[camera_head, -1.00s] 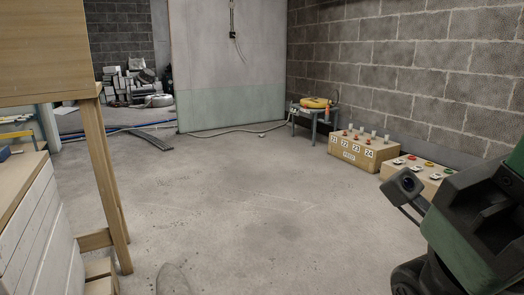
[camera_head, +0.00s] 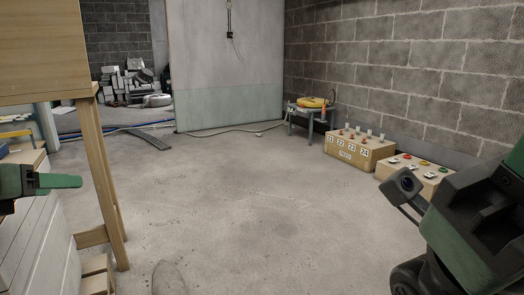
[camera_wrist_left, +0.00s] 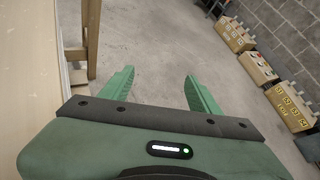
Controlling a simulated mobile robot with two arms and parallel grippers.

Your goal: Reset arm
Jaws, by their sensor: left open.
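My left gripper (camera_head: 58,182) has its green fingers at the left edge of the head view, above the white-sided wooden bench. In the left wrist view its two green fingers (camera_wrist_left: 159,74) stand apart with only bare floor between them, so it is open and empty. A dark green and black part of my right arm fills the lower right of the head view. The fingers of my right gripper do not show.
A wooden bench (camera_head: 35,235) and a wooden post (camera_head: 104,175) stand close on the left. Numbered boxes (camera_head: 345,150) and a small table (camera_head: 312,118) with a yellow reel (camera_head: 313,102) line the right wall. The middle floor is clear.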

